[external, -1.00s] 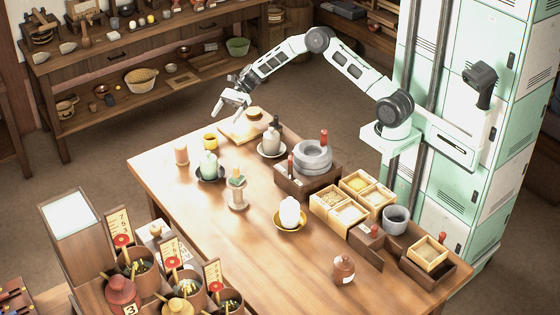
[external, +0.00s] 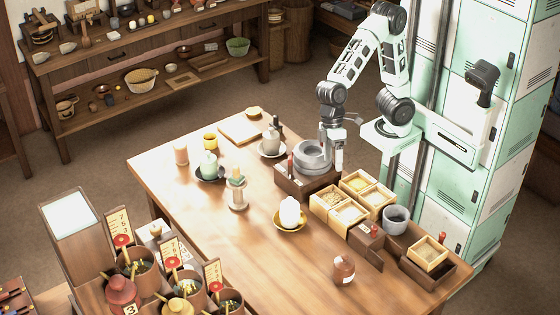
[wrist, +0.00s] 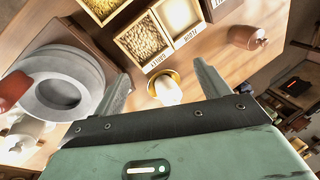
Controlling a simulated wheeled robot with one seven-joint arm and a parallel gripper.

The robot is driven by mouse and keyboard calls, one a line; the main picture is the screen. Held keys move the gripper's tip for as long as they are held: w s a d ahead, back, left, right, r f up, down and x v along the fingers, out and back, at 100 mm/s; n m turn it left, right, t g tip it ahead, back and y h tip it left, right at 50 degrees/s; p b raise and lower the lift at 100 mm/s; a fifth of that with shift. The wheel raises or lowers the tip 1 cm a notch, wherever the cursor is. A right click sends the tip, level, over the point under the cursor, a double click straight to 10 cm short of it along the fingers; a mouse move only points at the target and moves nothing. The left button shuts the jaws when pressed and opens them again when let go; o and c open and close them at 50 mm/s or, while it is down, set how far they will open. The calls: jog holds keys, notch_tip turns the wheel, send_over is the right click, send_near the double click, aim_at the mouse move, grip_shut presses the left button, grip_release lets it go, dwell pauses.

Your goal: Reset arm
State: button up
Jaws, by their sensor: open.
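My gripper (external: 333,155) points down beside the grey stone quern (external: 312,154), at the table's far right side. In the wrist view my gripper (wrist: 160,88) shows two fingers spread wide apart with nothing held between them. The quern (wrist: 62,85) is left of the fingers in that view. A white rounded jar (wrist: 168,90) on a yellow dish shows beyond the gap between the fingers. Whether a finger touches the quern cannot be told.
Wooden grain boxes (external: 328,199) and a grey cup (external: 396,219) stand close to my gripper on the wooden table (external: 290,262). Jars on dishes, a candle-like stand (external: 237,190) and a board (external: 240,129) occupy the table's left half. The table's front middle is mostly clear.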

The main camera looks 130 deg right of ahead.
jog(key=s+a+f+n+g+h, duration=0.1)
jog(key=s+a+f+n, duration=0.25)
jog(key=s, duration=0.45)
jog(key=s+a+f+n+h, duration=0.15)
jog(key=s+n, duration=0.25)
jog(key=s, duration=0.4)
jog(key=s+a+f+n+g, duration=0.1)
jog(key=s+a+f+n, duration=0.25)
jog(key=s, duration=0.45)
notch_tip(320, 180, up, 16)
jog(key=p, duration=1.4)
jog(key=shift+w+d+f+n+p, duration=0.15)
jog(key=shift+d+n+p, duration=0.15)
jog(key=shift+d+p, duration=0.05)
